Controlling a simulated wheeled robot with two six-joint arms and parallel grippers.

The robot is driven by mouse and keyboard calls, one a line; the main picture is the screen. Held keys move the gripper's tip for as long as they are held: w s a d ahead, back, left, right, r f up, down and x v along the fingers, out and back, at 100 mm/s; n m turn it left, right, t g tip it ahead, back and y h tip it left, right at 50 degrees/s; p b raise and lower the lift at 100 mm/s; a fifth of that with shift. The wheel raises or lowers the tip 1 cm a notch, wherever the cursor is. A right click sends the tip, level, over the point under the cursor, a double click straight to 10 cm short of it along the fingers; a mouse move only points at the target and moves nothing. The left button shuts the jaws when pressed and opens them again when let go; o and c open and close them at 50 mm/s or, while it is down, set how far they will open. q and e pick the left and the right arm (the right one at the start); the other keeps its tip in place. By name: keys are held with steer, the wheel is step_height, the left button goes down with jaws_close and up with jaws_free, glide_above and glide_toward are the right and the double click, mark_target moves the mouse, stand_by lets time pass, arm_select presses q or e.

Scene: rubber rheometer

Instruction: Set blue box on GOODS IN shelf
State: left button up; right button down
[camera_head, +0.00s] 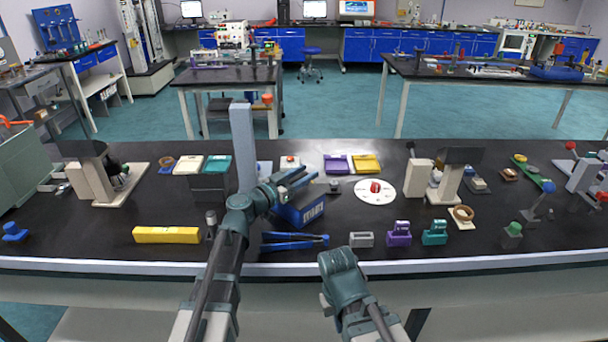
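A blue box (300,212) with white lettering on its front sits tilted in the picture near the middle of the black bench. My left gripper (297,182) is just above and behind the box's top edge and overlaps it in this view. I cannot tell whether its fingers touch the box or how far apart they are. My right gripper (338,262) is low at the bench's front edge, well apart from the box, and its fingers are not clear. I cannot make out a shelf marked GOODS IN.
A tall grey post (243,145) stands left of my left gripper. Blue-handled pliers (294,241) lie in front of the box. A yellow block (166,235) is left, a white disc (375,191) right. Small grey, purple and teal blocks line the front right.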

arm_select(q)
steer(key=shift+r, duration=0.25)
steer(key=v, duration=1.1)
steer(key=shift+s+a, duration=0.25)
steer(key=shift+s, duration=0.05)
steer(key=shift+o, duration=0.4)
steer(key=shift+s+a+f, duration=0.1)
steer(key=shift+f, duration=0.05)
